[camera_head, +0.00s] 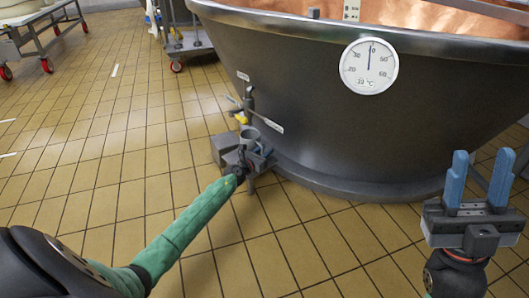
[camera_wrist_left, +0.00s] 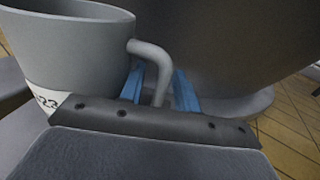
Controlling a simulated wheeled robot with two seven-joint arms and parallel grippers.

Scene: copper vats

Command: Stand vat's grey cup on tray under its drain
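The grey cup (camera_head: 249,134) is under the drain tap (camera_head: 248,103) low on the vat (camera_head: 310,110). In the left wrist view the cup (camera_wrist_left: 75,45) is upright, with a partly hidden label and its handle toward my fingers. My left gripper (camera_head: 247,153) is at the cup. In the left wrist view its blue fingers (camera_wrist_left: 160,88) stand on either side of the handle; whether they press on it is unclear. A grey block-like surface (camera_head: 226,142), possibly the tray, shows beside the cup; contact with the cup is hidden. My right gripper (camera_head: 479,180) is open and empty.
A round thermometer dial (camera_head: 369,66) is on the vat's side. A yellow lever (camera_head: 241,118) and small labels are around the drain. A wheeled cart (camera_head: 40,35) stands at the far left, another (camera_head: 185,45) behind the vat. The tiled floor on the left is clear.

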